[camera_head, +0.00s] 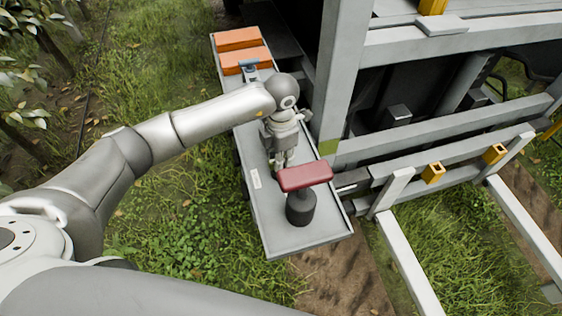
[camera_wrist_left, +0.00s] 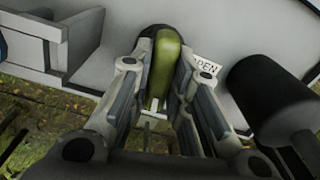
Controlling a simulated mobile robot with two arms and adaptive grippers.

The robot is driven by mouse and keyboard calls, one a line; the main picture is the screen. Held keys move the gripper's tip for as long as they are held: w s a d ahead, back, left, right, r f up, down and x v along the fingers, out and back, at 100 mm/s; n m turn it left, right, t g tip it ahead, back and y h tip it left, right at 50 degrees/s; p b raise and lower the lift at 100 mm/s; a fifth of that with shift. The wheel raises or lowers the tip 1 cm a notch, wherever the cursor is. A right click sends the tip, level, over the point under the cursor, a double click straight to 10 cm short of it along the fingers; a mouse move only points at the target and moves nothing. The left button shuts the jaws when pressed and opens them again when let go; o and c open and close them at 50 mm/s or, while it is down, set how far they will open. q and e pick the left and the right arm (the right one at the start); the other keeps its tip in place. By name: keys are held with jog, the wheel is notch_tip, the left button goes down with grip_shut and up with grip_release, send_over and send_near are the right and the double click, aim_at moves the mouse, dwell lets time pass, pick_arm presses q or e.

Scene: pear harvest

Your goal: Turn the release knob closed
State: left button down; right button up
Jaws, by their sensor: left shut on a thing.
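The release knob appears as a green, rounded bar (camera_wrist_left: 165,62) in the left wrist view. It sits between the fingers of my left gripper (camera_wrist_left: 158,108), which is shut on it. A white label (camera_wrist_left: 205,68) beside the knob shows letters ending in "PEN", its start partly hidden. In the head view my left gripper (camera_head: 284,158) points down at the grey tray, and the knob is hidden beneath it. My right gripper is not in view.
A red bar (camera_head: 305,176) on a black post (camera_head: 300,209) stands close beside the gripper on the grey tray (camera_head: 290,243). Orange blocks (camera_head: 238,40) lie at the tray's far end. A grey frame post (camera_head: 340,75) rises just to the right.

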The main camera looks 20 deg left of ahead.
pick_arm(q)
jog(key=shift+m+b, duration=0.9)
jog(key=shift+m, duration=0.1)
jog(key=c, duration=1.4)
grip_release()
jog(key=shift+o, duration=0.2)
notch_tip(320, 180, up, 12)
